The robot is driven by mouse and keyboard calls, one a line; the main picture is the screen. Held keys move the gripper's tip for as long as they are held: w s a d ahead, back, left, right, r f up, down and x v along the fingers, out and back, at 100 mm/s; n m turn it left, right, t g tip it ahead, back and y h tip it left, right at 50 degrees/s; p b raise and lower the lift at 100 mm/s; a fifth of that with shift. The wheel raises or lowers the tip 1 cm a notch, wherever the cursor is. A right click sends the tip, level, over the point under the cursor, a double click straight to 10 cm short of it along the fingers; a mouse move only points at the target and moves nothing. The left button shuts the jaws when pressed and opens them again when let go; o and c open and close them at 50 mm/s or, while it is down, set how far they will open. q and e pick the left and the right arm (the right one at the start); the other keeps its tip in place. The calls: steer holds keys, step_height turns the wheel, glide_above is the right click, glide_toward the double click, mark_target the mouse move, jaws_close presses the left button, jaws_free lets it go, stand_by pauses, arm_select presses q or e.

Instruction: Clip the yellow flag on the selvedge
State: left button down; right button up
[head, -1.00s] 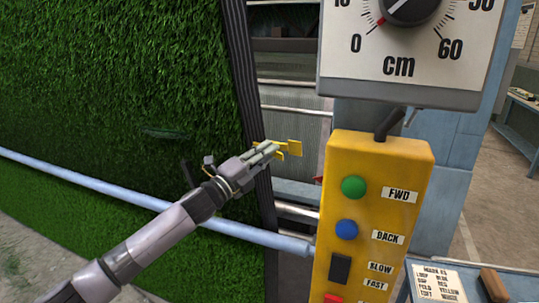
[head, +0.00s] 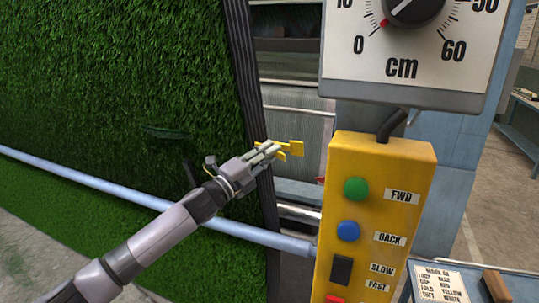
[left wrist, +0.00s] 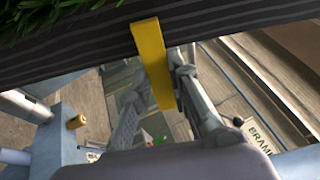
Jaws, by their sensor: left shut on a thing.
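The yellow flag (head: 294,149) is at the edge of the turf in the head view, sticking out to the right of the gripper. My left gripper (head: 268,153) is shut on it, in front of the dark selvedge (head: 242,75). In the left wrist view the yellow flag (left wrist: 150,55) stands between the fingers (left wrist: 152,100), its upper end overlapping the dark selvedge band (left wrist: 90,52). I cannot tell whether the clip grips the selvedge. My right gripper is not in view.
Green turf (head: 100,70) hangs at the left, with a pale blue bar (head: 140,198) across it. A yellow control box (head: 385,155) with buttons stands close right of the flag, below a cm dial (head: 410,45). A card (head: 440,285) lies at lower right.

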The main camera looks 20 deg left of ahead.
arm_select(q)
steer(key=shift+f, duration=0.1)
steer(key=c, duration=1.8)
jaws_free()
steer(key=shift+c, duration=0.2)
steer(key=shift+o, duration=1.3)
steer(key=shift+s+a, duration=0.15)
steer(key=shift+s, duration=0.05)
steer(key=shift+o, duration=0.8)
steer(key=shift+w, duration=0.1)
steer(key=v, duration=1.2)
